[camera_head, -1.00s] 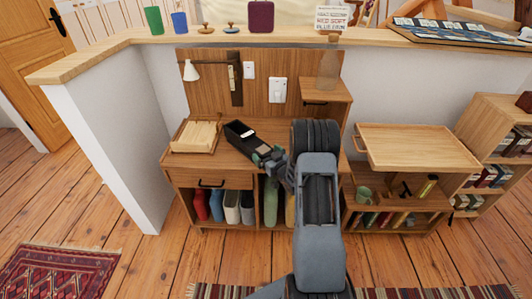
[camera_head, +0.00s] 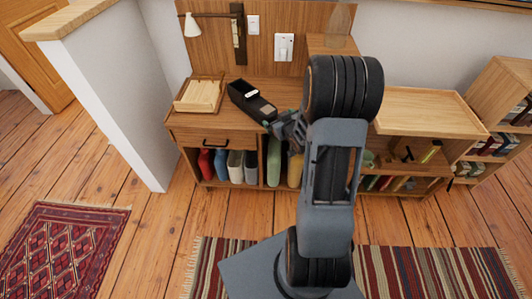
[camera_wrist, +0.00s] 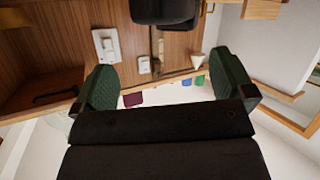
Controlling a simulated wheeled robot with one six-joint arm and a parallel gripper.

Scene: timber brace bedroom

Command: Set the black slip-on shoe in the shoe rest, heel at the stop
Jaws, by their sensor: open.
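The black slip-on shoe (camera_head: 250,98) lies on the wooden desk top, slanting down to the right in the head view. The shoe rest, seemingly the light wooden piece (camera_head: 199,94) in a tray, sits left of the shoe and holds no shoe. My gripper (camera_head: 277,123) is just in front of the shoe's lower right end; whether they touch is unclear. In the wrist view my gripper (camera_wrist: 160,70) shows two green-padded fingers wide apart with nothing between them. A dark rounded part of the shoe (camera_wrist: 165,10) shows beyond them at the top edge. The stop is not clear.
A white lamp (camera_head: 192,25) and a wall socket (camera_head: 284,47) are behind the desk. A raised shelf with a glass bottle (camera_head: 339,25) stands right of the shoe, partly behind my arm. A tray-topped shelf (camera_head: 430,108) is farther right. Rugs (camera_head: 62,250) lie on the floor.

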